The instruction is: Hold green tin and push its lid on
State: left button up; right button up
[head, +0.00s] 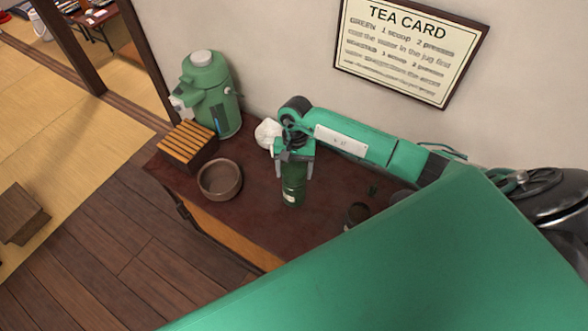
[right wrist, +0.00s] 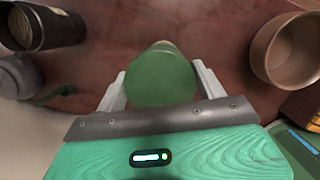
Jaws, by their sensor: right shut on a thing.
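The green tin (head: 292,190) stands upright on the dark red-brown table top (head: 262,225). Its round green top (right wrist: 162,78) fills the middle of the right wrist view. I cannot tell whether that top is the lid. My right gripper (head: 294,172) comes down over the tin from above, with one finger on each side. In the right wrist view its two pale fingers (right wrist: 161,88) are shut on the tin. My left gripper is not in view.
A brown bowl (head: 220,180), a slatted wooden box (head: 187,146) and a green air pot (head: 208,95) stand left of the tin. A dark open canister (head: 358,213) stands to the right, partly hidden by my arm.

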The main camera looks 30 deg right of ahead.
jog(key=shift+f+b, duration=1.05)
jog(key=shift+b, duration=0.65)
dwell(1.7)
jog(key=o, duration=1)
jog(key=shift+o, duration=0.4)
jog(key=shift+r, duration=0.1)
jog(key=shift+r+p, duration=1.4)
jog(key=shift+r, duration=2.5)
